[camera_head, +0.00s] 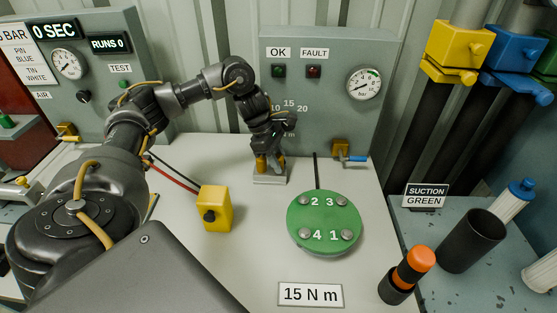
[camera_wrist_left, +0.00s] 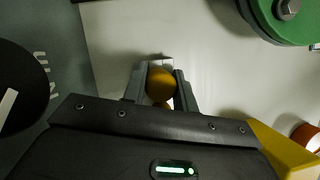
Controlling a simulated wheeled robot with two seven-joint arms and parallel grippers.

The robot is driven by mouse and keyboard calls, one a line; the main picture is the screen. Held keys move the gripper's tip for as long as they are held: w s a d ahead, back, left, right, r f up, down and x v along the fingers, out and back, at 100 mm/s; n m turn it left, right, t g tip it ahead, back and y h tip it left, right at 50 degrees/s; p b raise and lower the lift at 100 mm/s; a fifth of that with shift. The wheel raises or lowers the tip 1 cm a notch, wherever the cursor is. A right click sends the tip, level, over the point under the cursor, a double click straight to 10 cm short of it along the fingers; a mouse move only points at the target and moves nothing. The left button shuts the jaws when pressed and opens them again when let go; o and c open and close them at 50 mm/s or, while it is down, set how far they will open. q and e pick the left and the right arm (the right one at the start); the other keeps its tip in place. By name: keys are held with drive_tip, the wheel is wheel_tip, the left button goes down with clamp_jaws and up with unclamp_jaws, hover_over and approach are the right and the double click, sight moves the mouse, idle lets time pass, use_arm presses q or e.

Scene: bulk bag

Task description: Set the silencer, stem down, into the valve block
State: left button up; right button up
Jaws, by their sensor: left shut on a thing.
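My left gripper (camera_head: 271,164) reaches down at the back middle of the bench in the head view. It is shut on the brass-yellow silencer (camera_head: 261,164), which is partly hidden by the fingers. In the left wrist view the silencer's rounded top (camera_wrist_left: 161,83) sits between the two fingers (camera_wrist_left: 160,88). The small pale grey valve block (camera_head: 269,180) is directly below the fingers. The silencer's lower end meets or nearly meets it; its stem is hidden, so I cannot tell how deep it sits. My right gripper is in neither view.
A yellow box (camera_head: 214,208) with cables stands left of the block. A green disc (camera_head: 324,222) with several bolts lies to the right. The gauge panel (camera_head: 325,100) rises close behind. An orange-topped black piece (camera_head: 414,266) and a black cup (camera_head: 472,240) stand at the right.

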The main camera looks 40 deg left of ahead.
use_arm(q)
drive_tip(key=shift+f, duration=0.3)
drive_tip(key=o, duration=1)
drive_tip(key=shift+c, duration=0.2)
drive_tip(key=p+v, duration=0.2)
drive_tip(key=v, duration=0.9)
drive_tip(key=shift+d, duration=0.1)
